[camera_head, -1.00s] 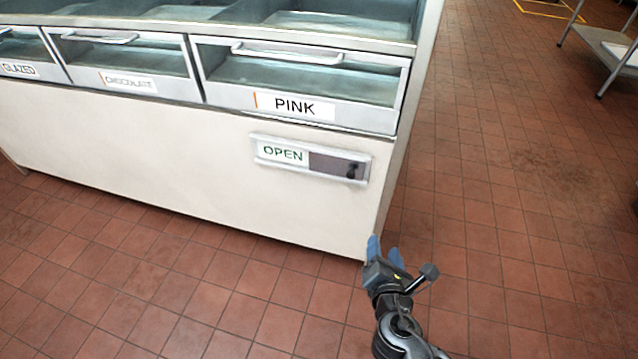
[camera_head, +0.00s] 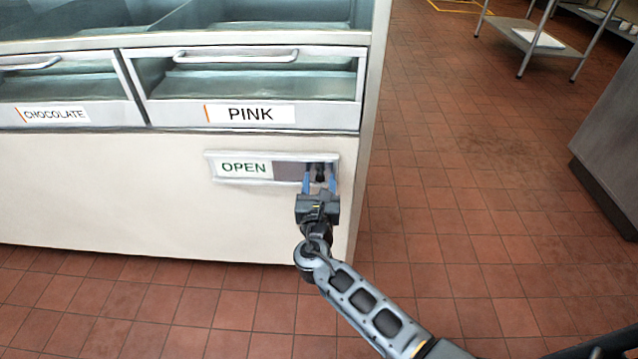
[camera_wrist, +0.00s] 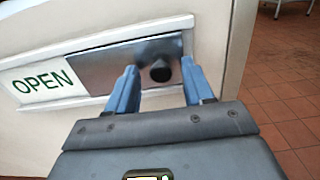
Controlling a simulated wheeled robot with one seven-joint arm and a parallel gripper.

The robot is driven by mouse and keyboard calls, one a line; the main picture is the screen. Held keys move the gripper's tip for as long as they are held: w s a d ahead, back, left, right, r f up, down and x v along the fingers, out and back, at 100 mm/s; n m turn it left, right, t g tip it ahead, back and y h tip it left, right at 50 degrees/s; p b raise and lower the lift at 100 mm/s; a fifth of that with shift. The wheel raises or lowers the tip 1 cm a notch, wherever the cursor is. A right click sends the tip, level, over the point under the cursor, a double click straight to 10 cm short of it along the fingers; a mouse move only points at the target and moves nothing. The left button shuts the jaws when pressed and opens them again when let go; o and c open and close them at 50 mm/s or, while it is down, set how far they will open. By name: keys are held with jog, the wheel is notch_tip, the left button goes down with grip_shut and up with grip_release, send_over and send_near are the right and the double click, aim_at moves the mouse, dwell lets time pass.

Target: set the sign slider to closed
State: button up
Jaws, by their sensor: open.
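The sign slider (camera_head: 288,170) is a grey plate with a dark knob (camera_head: 320,172), set in a pale frame on the white counter front. It covers the right part of the frame, and the word OPEN (camera_head: 245,168) shows at the left. In the wrist view the dark round knob (camera_wrist: 160,71) sits at the right end of the grey plate (camera_wrist: 110,66). My gripper (camera_head: 319,180) is open at the knob, with one blue finger on each side of it. In the wrist view the fingers (camera_wrist: 160,86) straddle the knob, with a gap visible on both sides.
Glass-fronted drawers labelled PINK (camera_head: 250,114) and CHOCOLATE (camera_head: 52,115) are above the slider, with protruding handles. The counter's right edge is close to my gripper. The tiled floor (camera_head: 450,200) to the right is clear, with a metal table (camera_head: 535,38) farther back.

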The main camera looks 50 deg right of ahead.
jog(key=shift+w+d, duration=0.2)
jog(key=shift+d, duration=0.1)
jog(key=shift+c, duration=0.4)
grip_shut()
